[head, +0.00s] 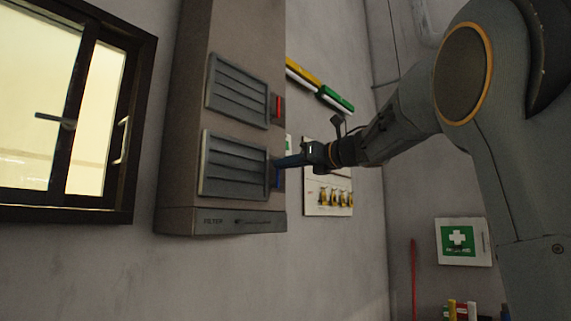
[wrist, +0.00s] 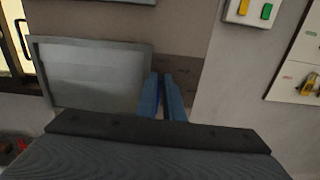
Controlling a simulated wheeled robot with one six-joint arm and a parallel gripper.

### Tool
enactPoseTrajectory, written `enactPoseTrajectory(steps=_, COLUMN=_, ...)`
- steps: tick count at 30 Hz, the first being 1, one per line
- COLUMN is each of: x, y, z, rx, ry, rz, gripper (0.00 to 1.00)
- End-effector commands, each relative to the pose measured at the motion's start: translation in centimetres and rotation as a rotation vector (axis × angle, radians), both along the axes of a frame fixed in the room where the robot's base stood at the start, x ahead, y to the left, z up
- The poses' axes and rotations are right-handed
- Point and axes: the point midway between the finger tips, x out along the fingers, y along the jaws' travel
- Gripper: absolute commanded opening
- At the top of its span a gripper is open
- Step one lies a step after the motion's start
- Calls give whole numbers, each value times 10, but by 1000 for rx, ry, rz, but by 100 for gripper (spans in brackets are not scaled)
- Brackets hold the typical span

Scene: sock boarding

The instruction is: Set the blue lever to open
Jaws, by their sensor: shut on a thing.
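The blue lever (head: 278,178) is on the right side of the tall grey-brown cabinet, beside the lower louvred panel (head: 233,166). It hangs roughly straight down in the head view, and its upper part is hidden by my fingers. My gripper (head: 279,163) reaches in from the right and is shut on the blue lever. In the wrist view, my gripper's two blue fingers (wrist: 164,84) stand close together, with a narrow dark blue strip between them. Which marked position the lever is in cannot be read.
A red lever (head: 278,107) sits higher on the cabinet (head: 222,222), beside the upper louvred panel (head: 238,91). A window (head: 72,119) is at the left. A board with yellow tags (head: 328,205) hangs behind my gripper. A first-aid box (head: 463,241) is at lower right.

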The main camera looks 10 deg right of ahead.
Motion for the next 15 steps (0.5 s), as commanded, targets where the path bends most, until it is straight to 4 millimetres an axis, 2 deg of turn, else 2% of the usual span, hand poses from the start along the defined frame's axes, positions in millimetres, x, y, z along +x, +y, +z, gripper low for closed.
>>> enactPoseTrajectory(steps=8, x=6, y=-9, z=0, rx=131, ry=97, rz=-2, gripper=0)
enactPoseTrajectory(steps=15, x=13, y=-19, z=-3, rx=312, ry=227, rz=-1, gripper=0)
